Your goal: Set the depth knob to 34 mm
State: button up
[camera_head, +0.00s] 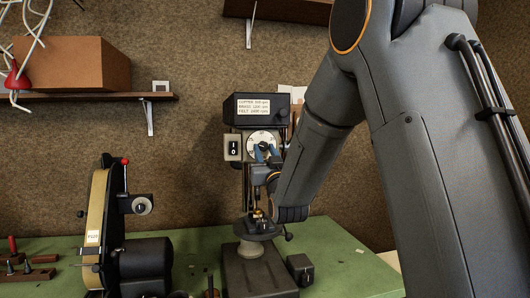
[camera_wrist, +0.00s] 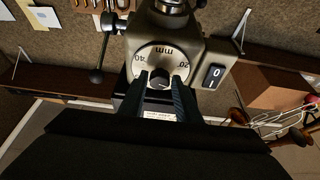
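The depth knob (camera_wrist: 159,75) is a small dark round knob at the centre of a pale dial (camera_wrist: 176,55) on the drill press head. The wrist view shows the dial upside down, with "mm", "40" and "20" readable. The dial also shows in the camera_head view (camera_head: 263,136). My gripper (camera_wrist: 160,81) is at the dial, with its two dark fingers apart, one on each side of the knob. I see no clear contact with the knob. The fingers cover part of the dial, and I cannot read the knob's setting.
A switch marked 0 (camera_wrist: 214,75) sits beside the dial. The drill press (camera_head: 258,110) stands on a green bench (camera_head: 335,250). A black lever handle (camera_wrist: 97,74) sticks out from its other side. A belt grinder (camera_head: 140,260) stands to the left. A shelf (camera_head: 95,97) hangs on the wall.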

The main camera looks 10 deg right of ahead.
jog(key=c, duration=0.6)
jog(key=shift+o, duration=0.2)
